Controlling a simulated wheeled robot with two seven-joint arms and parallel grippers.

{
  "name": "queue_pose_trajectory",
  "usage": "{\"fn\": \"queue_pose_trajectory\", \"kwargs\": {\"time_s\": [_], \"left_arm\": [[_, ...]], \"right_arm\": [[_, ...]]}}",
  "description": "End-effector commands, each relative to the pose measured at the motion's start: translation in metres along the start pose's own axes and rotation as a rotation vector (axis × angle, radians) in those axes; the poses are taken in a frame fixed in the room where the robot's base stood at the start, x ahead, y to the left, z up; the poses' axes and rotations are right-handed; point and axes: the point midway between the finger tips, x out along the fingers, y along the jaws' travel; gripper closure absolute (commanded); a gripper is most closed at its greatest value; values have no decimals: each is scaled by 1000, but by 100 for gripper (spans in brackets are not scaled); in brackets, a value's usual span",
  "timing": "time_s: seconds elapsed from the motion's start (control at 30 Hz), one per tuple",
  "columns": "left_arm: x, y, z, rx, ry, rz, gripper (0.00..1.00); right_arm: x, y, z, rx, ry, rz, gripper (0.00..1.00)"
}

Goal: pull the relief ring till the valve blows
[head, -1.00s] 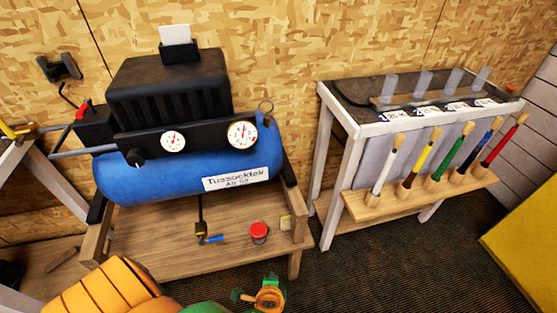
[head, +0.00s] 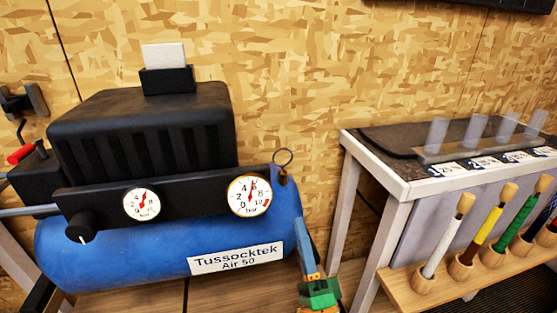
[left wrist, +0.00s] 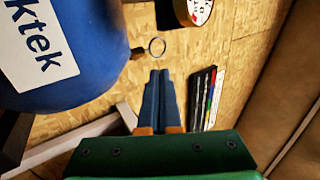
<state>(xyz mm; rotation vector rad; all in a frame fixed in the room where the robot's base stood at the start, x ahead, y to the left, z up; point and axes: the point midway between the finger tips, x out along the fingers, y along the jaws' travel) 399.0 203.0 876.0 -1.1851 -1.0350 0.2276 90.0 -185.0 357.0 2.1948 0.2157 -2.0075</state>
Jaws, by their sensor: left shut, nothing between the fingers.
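The relief ring (head: 283,157) is a thin metal loop on a small brass valve (head: 282,178) at the top right end of the blue air tank (head: 120,258). In the left wrist view the ring (left wrist: 157,47) stands just beyond my fingertips, beside the tank's end, with the valve (left wrist: 138,53) to its left. My left gripper (head: 308,225) is shut and empty, below and right of the ring in the head view. Its blue fingers (left wrist: 157,73) lie together in the left wrist view, apart from the ring. My right gripper is not in view.
The compressor carries two gauges (head: 143,203) (head: 250,195), a black knob (head: 80,228) and a black housing (head: 140,130). To the right stands a white-framed bench (head: 384,185) with a wooden rack (head: 430,285) of grips. Bare wall lies behind the ring.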

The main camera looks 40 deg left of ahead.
Motion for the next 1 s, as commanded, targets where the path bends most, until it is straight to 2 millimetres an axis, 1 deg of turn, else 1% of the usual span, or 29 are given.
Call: {"fn": "queue_pose_trajectory", "kwargs": {"time_s": [0.07,0.17,0.5,0.6,0.7,0.83,1.0], "left_arm": [[3,-3,1,-3,-5,-9,100],[16,-6,1,-2,-5,-11,100],[91,-8,1,0,-4,-10,100],[110,-7,0,0,-3,-8,100],[126,-6,1,0,-3,-7,100],[137,-4,1,0,-3,-7,100],[140,-2,0,-1,-1,-5,100]], "right_arm": [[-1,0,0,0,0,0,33],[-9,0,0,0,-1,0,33],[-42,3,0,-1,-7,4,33],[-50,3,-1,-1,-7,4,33],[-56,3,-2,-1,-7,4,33],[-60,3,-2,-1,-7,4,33],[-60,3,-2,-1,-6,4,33]]}}
